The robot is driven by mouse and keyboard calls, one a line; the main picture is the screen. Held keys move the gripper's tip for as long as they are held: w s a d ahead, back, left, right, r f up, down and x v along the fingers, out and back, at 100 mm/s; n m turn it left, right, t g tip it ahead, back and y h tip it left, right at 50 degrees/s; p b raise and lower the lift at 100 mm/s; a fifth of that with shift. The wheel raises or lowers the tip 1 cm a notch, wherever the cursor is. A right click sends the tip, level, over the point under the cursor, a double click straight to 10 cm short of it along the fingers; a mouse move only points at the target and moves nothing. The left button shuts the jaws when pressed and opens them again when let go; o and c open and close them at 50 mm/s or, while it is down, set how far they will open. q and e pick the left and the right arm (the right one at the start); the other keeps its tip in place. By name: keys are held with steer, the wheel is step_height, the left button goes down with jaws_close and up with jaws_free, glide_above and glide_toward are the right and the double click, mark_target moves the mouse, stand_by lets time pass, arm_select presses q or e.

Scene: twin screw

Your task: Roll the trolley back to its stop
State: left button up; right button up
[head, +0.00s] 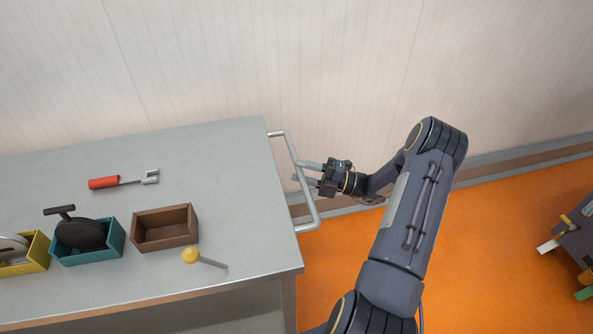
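The trolley (225,160) is a grey flat-topped cart at the left. Its pale tubular handle (310,207) sticks out from its right side. My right gripper (297,172) is at the middle of the handle, reaching in from the right. Its two fingers are apart, with a gap between them, and their tips lie at the bar and slightly past it. I cannot tell whether they touch the bar. My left gripper is not in view. No stop for the trolley can be made out.
On the trolley top are a red-handled tool (105,183), a yellow bin (36,262), a teal bin (95,257) with a dark object, an empty brown box (165,240) and a yellow-knobbed pin (191,256). A wall stands behind. Orange floor (490,260) is open at right, with a dark object (578,245) at its edge.

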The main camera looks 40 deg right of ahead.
steer(key=v, duration=0.5)
steer(key=shift+s+d+f+b, duration=0.1)
steer(key=shift+d+b, duration=0.1)
steer(key=shift+b, duration=0.1)
